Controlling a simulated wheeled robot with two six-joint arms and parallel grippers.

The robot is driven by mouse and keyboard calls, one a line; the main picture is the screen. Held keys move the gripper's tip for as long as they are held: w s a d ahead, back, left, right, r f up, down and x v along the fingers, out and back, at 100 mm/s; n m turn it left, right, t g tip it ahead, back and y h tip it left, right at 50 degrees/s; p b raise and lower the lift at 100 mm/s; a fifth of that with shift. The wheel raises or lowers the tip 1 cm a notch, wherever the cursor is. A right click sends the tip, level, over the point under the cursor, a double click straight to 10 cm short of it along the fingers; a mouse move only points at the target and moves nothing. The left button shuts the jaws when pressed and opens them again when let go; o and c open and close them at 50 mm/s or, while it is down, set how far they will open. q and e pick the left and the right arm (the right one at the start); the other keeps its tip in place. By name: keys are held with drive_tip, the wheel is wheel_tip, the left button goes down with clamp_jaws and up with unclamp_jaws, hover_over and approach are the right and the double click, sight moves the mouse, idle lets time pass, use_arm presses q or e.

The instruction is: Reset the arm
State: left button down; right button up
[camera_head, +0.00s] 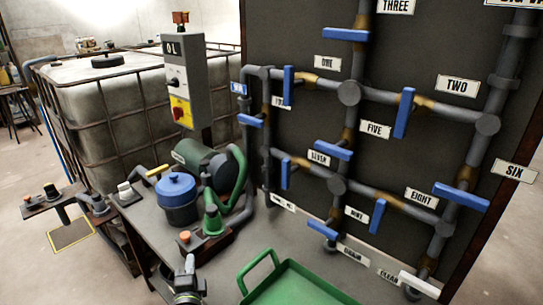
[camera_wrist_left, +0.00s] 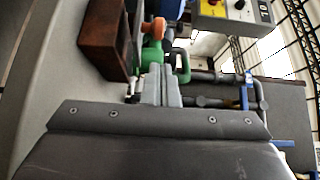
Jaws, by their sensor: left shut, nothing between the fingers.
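My left gripper (camera_head: 190,264) is low in the head view, left of centre, over the front of the grey bench (camera_head: 150,225). Its fingers point away from me, near a dark box with an orange knob (camera_head: 184,237). In the left wrist view its two grey fingers (camera_wrist_left: 161,82) lie side by side, shut with nothing between them. A green fitting and hose lie beyond the fingertips there. My right gripper is in neither view.
A blue-lidded pot (camera_head: 178,198) and green pump (camera_head: 205,168) stand behind the gripper. The pipe panel with blue valve handles (camera_head: 347,35) rises at the right; a caged white tank (camera_head: 110,100) is at the left.

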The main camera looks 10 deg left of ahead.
use_arm(q)
drive_tip(key=s+a+f+n+g+y, duration=0.1)
drive_tip(key=s+a+n+g+y, duration=0.1)
drive_tip(key=s+a+n+g, duration=0.35)
drive_tip(key=s+a+f+n+g+y, duration=0.1)
drive_tip(key=s+a+n+g, duration=0.15)
drive_tip(key=s+n, duration=0.6)
drive_tip(key=s+d+g+h, duration=0.3)
drive_tip(key=s+d+h, duration=0.15)
drive_tip(key=s, duration=0.45)
drive_tip(key=s+d+g+h, duration=0.25)
drive_tip(key=s+d, duration=0.25)
drive_tip(key=s, duration=0.5)
wheel_tip(320, 180, down, 25)
drive_tip(key=a+g, duration=0.1)
drive_tip(key=a, duration=0.1)
drive_tip(key=s+d+f+g+h, duration=0.1)
drive_tip(key=s+f, duration=1.3)
drive_tip(key=f, duration=0.2)
drive_tip(key=shift+s+d+f, duration=0.3)
